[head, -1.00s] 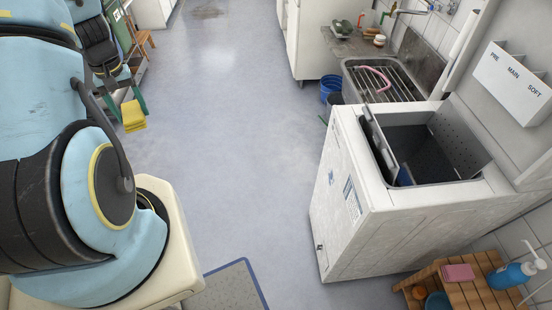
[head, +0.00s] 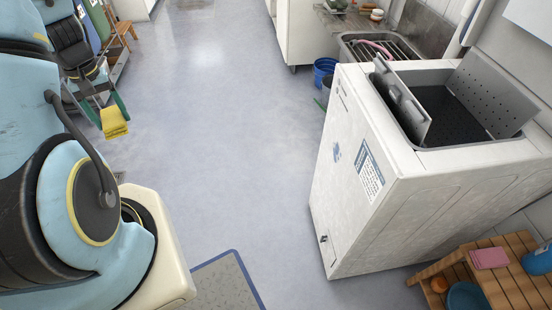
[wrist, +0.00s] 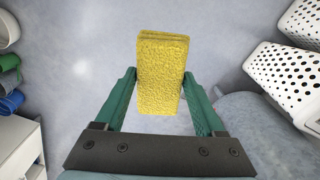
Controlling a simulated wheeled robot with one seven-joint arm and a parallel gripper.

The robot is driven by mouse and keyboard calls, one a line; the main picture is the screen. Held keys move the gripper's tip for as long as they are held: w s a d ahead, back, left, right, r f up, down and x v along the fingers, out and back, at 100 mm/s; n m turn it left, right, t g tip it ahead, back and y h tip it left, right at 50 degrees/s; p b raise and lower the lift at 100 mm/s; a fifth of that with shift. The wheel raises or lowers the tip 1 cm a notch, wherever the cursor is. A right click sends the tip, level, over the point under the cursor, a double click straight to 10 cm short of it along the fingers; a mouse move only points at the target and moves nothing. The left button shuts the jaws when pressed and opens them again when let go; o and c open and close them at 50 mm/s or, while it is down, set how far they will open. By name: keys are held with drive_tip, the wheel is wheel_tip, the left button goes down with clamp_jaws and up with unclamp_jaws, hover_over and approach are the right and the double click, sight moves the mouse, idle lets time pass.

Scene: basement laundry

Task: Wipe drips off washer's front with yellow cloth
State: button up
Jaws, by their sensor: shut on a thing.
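The yellow cloth (head: 114,122) is a folded pad held by my gripper (head: 108,112) at the left of the head view. In the wrist view the cloth (wrist: 162,75) sits between the two green fingers of my gripper (wrist: 160,92), which are shut on it, with bare floor beyond. The white washer (head: 345,160) stands at the right of the head view, its lid raised and its tub open. Its front faces left and carries a blue-and-white label. I cannot make out drips on it. My gripper and the cloth are well apart from the washer, across open floor.
A grey mat (head: 225,285) lies in front. White perforated baskets (wrist: 285,75) are at the wrist view's right.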

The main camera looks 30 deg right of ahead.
wheel_tip(320, 180, down, 13)
drive_tip(key=s+d+b, duration=0.1)
drive_tip(key=b, duration=1.1)
drive_tip(key=n+g+h+b, duration=0.5)
drive_tip(key=g+h+b, duration=0.2)
drive_tip(key=h+b, duration=0.8)
approach(329, 142)
drive_tip(key=shift+t+h, duration=0.3)
drive_tip(key=shift+h, duration=0.6)
drive_tip(key=shift+s+d+f, duration=0.2)
drive_tip(key=shift+s+d, duration=0.2)
drive_tip(key=shift+d, duration=0.2)
drive_tip(key=shift+s+d+f, duration=0.2)
drive_tip(key=shift+s+d, duration=0.15)
drive_tip(key=shift+d, duration=0.3)
drive_tip(key=shift+s+d+f, duration=0.25)
drive_tip(key=shift+s+d, duration=0.15)
drive_tip(key=shift+d, duration=0.2)
drive_tip(key=shift+x, duration=1.05)
